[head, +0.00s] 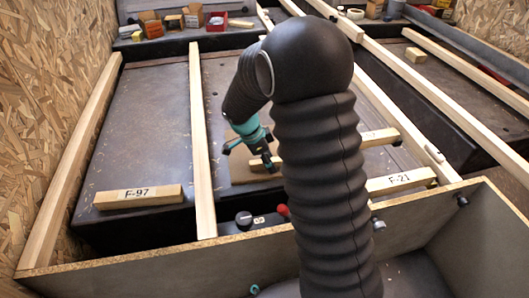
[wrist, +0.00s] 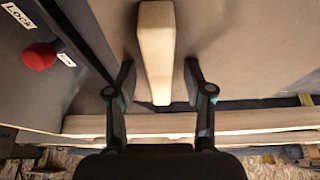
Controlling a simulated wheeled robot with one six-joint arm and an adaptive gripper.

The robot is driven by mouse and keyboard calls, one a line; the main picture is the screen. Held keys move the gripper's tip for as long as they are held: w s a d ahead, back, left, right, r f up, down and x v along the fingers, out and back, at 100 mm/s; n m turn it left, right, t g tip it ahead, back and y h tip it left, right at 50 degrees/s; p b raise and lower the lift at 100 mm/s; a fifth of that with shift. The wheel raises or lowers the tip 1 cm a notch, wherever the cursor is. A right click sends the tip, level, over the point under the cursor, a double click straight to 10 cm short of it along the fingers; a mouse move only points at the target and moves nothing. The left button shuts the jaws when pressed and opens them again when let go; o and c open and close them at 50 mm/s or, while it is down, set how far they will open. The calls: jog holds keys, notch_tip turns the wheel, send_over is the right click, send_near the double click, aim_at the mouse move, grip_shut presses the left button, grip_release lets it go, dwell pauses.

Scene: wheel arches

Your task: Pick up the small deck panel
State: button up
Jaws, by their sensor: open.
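The small deck panel (head: 243,176) looks like a light brown board lying flat in the middle bay, partly hidden behind my arm. A pale wooden bar (head: 266,165) lies on top of it. My gripper (head: 264,160) is at the left end of this bar. In the wrist view my gripper (wrist: 158,75) is open, with one finger on each side of the wooden bar (wrist: 156,45) and visible gaps to both. The panel's tan surface (wrist: 230,45) spreads beyond the bar there. Whether the bar is fixed to the panel cannot be told.
A bar marked F-97 (head: 138,196) lies at the left and one marked F-21 (head: 400,181) at the right. Long wooden battens (head: 202,140) divide the bays. A red knob (wrist: 39,56) sits beside a LOCK label. Small boxes (head: 192,15) stand at the back.

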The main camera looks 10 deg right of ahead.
grip_shut()
dwell(0.3)
